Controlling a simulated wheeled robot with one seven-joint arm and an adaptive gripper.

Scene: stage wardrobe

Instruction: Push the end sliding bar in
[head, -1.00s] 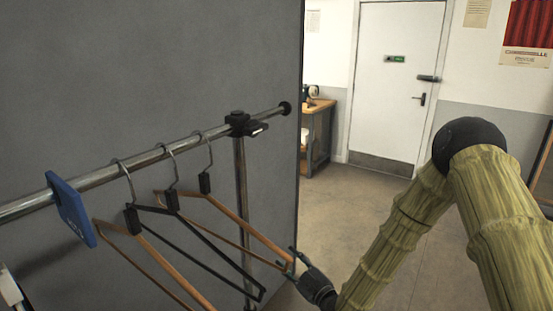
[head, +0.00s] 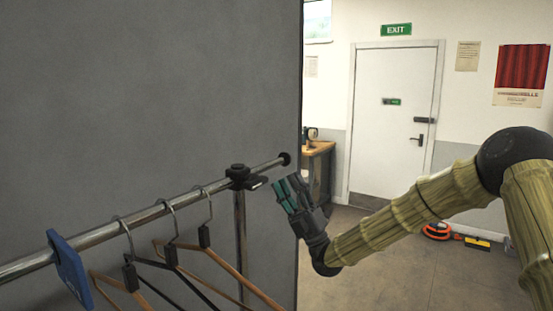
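The metal rail (head: 150,212) runs from the lower left to the upper right in front of a grey panel. Its end bar (head: 264,167) sticks out beyond a black clamp (head: 238,177) with a lever and ends in a round black cap (head: 285,159). My gripper (head: 287,192), with dark and teal fingers, is just below and right of the end bar, seemingly apart from it. Its fingers point up and left. I cannot tell whether they are open or shut.
Several hangers (head: 205,235) and a blue divider (head: 69,268) hang on the rail, left of the clamp. An upright post (head: 240,235) stands under the clamp. The grey panel (head: 150,90) is close behind. Open floor (head: 385,265) lies to the right.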

